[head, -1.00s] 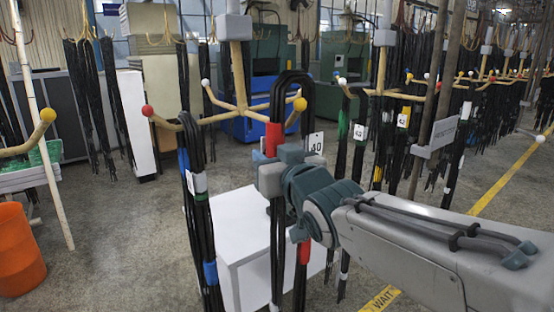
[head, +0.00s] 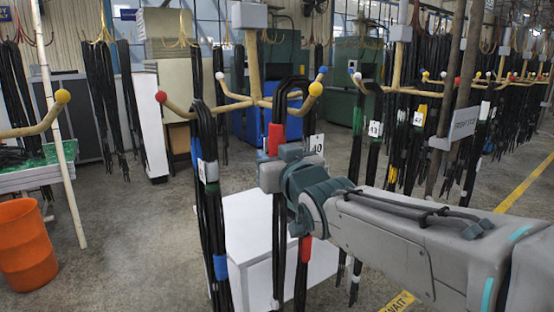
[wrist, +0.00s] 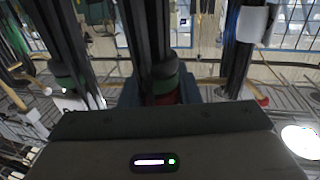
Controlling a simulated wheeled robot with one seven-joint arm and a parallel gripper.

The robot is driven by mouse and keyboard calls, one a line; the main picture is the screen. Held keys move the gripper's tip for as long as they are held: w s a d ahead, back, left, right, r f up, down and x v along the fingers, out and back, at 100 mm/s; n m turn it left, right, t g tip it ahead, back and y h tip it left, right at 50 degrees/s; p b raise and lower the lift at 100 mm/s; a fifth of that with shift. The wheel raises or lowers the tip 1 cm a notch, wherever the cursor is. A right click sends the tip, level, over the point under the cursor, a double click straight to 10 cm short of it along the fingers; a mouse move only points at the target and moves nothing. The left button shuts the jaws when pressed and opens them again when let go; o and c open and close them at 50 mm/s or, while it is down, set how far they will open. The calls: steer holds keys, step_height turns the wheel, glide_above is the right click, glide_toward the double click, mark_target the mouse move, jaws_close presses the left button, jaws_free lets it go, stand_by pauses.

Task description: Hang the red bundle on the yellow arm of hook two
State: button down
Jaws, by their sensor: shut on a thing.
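The red bundle (head: 277,136), a loop of black hose with red bands, hangs upright from my gripper (head: 270,172). My gripper is shut on it below the upper red band. In the wrist view my gripper (wrist: 160,94) has a bit of red between its fingers. The hook has arms with red, white, blue and yellow balls. Its yellow arm (head: 316,89) ends just right of the bundle's loop, and the loop's top is slightly above the ball. The arm and loop overlap in the head view; I cannot tell whether the arm passes through the loop or whether they touch.
A bundle with blue bands (head: 220,267) hangs on the hook's red arm (head: 161,97). A white box (head: 255,225) stands beneath. A neighbouring hook with hanging bundles (head: 372,130) is at right. An orange bin (head: 24,250) and a pole (head: 62,150) are at left.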

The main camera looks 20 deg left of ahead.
steer(key=shift+w+a+f+b, duration=0.2)
steer(key=shift+f+b, duration=0.55)
steer(key=shift+b, duration=0.1)
steer(key=shift+w+a+f+b, duration=0.15)
steer(key=shift+a+f+b, duration=0.05)
steer(key=shift+f+b, duration=0.6)
